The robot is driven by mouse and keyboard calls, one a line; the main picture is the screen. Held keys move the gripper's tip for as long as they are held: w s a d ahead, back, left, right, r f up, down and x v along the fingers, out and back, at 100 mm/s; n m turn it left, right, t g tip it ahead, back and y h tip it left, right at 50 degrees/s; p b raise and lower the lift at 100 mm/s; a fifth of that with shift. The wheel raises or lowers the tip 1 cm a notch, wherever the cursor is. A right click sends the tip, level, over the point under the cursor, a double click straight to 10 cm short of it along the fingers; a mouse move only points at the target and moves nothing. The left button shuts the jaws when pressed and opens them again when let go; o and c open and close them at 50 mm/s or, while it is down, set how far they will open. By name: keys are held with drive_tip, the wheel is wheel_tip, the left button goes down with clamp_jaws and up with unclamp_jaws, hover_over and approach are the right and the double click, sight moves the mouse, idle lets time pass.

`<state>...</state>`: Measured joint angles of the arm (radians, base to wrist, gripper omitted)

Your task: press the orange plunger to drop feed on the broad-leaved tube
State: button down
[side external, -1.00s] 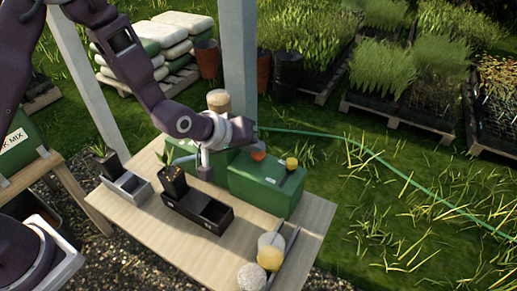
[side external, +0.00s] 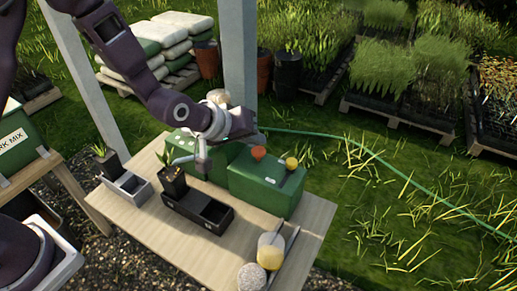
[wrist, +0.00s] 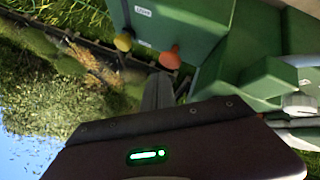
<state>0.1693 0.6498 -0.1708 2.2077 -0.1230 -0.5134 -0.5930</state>
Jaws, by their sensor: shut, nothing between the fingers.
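The orange plunger (side external: 258,153) stands on top of the front green box (side external: 267,190), left of a yellow plunger (side external: 291,163). The wrist view shows the orange plunger (wrist: 170,58) just beyond my fingertips, and the yellow one (wrist: 123,42) beside it. My gripper (side external: 203,165) is shut and empty, raised left of the orange plunger and apart from it in the side view. A dark tube with a leafy plant (side external: 173,182) stands in the black tray (side external: 212,217). Another planted tube (side external: 107,162) stands in the grey tray (side external: 130,187). I cannot tell leaf breadth surely.
A second green box (side external: 215,168) stands behind, under my wrist. Pale round-topped pots (side external: 270,250) and a thin rod stand at the table's front right. A grey post (side external: 238,60) rises behind the table. The table's front middle (side external: 190,240) is bare.

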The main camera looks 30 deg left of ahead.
sight(255, 152)
drive_tip(key=shift+r, duration=2.5)
idle(0.7)
wheel_tip(255, 152, up, 4)
drive_tip(key=shift+f, duration=0.1)
drive_tip(key=shift+f, duration=4.45)
drive_tip(key=shift+f, duration=0.4)
